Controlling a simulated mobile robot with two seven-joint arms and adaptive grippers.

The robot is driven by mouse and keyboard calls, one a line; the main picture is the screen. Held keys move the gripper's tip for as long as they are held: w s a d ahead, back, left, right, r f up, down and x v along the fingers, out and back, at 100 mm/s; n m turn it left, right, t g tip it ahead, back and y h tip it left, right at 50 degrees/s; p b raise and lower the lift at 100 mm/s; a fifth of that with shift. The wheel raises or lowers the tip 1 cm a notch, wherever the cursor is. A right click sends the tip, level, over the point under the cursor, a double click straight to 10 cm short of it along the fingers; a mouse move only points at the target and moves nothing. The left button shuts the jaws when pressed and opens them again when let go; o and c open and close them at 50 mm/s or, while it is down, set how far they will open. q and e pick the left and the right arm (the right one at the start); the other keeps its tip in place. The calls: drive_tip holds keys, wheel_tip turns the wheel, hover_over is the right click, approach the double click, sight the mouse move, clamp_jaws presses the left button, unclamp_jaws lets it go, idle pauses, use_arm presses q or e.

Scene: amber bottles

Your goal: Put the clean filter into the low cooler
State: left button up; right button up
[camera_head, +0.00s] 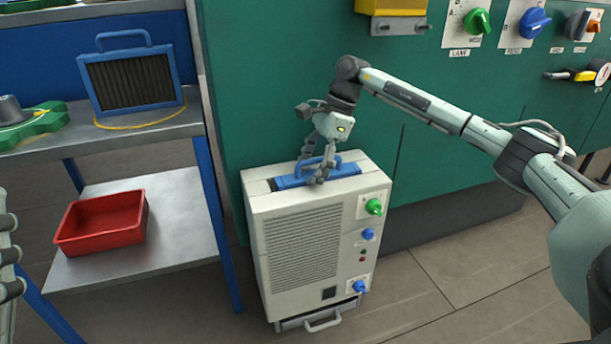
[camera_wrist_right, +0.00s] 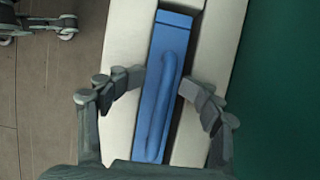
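The low cooler (camera_head: 310,235) is a cream box on the floor, with a top slot. A blue filter (camera_head: 290,182) sits in that slot; only its blue top and raised handle show, so its mesh is hidden. My right gripper (camera_head: 314,172) is over it. In the right wrist view its fingers (camera_wrist_right: 168,85) stand apart on either side of the blue handle (camera_wrist_right: 168,105), with a small gap at the left finger. Another filter (camera_head: 130,80), blue-framed with dark mesh, stands upright on the upper shelf. My left gripper (camera_head: 8,260) shows only partly at the left edge.
A red tray (camera_head: 102,222) is on the lower shelf. A green object (camera_head: 40,125) lies on the upper shelf, left of the standing filter. A green cabinet (camera_head: 270,60) with knobs rises behind the cooler. The floor right of the cooler is clear.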

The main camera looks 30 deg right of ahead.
sight(353, 167)
drive_tip(key=s+d, duration=0.1)
drive_tip(key=d, duration=0.3)
drive_tip(key=s+d+r, duration=0.1)
drive_tip(key=d, duration=0.2)
drive_tip(key=s+d+r, duration=0.1)
drive_tip(key=d, duration=0.3)
drive_tip(key=shift+s+d, duration=0.1)
drive_tip(key=shift+d, duration=0.25)
drive_tip(key=shift+a, duration=0.1)
